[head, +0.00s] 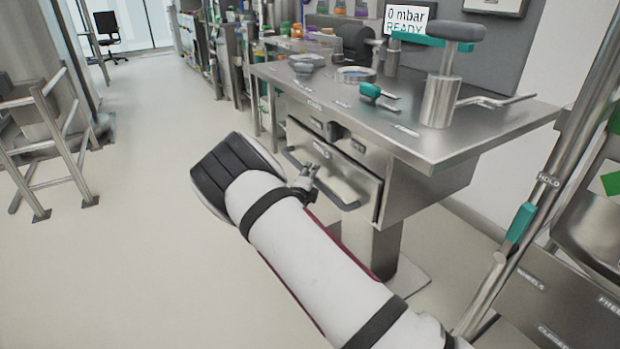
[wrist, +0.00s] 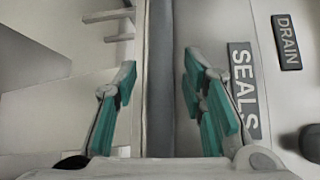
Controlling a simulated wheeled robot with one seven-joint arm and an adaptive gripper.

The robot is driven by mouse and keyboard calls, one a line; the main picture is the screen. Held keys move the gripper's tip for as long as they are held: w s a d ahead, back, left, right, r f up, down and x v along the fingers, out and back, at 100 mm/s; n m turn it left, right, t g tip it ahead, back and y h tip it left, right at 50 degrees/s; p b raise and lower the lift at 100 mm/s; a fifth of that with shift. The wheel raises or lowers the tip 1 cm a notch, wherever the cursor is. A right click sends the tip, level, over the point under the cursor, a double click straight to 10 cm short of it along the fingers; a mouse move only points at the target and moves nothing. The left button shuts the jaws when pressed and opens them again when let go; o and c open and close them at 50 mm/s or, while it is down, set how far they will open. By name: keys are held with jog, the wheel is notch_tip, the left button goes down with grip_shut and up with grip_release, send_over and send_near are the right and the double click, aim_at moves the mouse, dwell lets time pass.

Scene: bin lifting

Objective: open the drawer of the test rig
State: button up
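The test rig is a steel bench (head: 480,140) with a drawer (head: 362,186) in its front, which looks closed. A long bar handle (head: 346,205) runs across the drawer front. My gripper (head: 308,172) is at the handle, left of its middle. In the wrist view, its teal fingers (wrist: 160,100) are open, one on each side of a grey bar, the handle (wrist: 160,60). Gaps show between the bar and both fingers. The drawer front with a SEALS label (wrist: 243,90) lies to the right. My arm hides part of the area below the drawer.
A DRAIN label (wrist: 287,42) and a dark knob (head: 333,131) are near the drawer. A green-handled tool (head: 378,95) and a steel cylinder (head: 440,101) are on the bench top. A steel frame (head: 520,225) stands at right. Open floor (head: 120,240) lies at left.

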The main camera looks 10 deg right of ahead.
jog(key=shift+c, duration=0.6)
grip_shut()
jog(key=s+a+p, duration=0.2)
jog(key=s+a, duration=0.1)
jog(key=a, duration=0.8)
jog(key=s+a+p, duration=0.2)
jog(key=s+a, duration=0.2)
jog(key=a, duration=0.6)
jog(key=shift+a+p, duration=0.3)
jog(key=shift+a, duration=0.05)
jog(key=shift+s+f, duration=0.1)
jog(key=shift+o, duration=0.6)
grip_release()
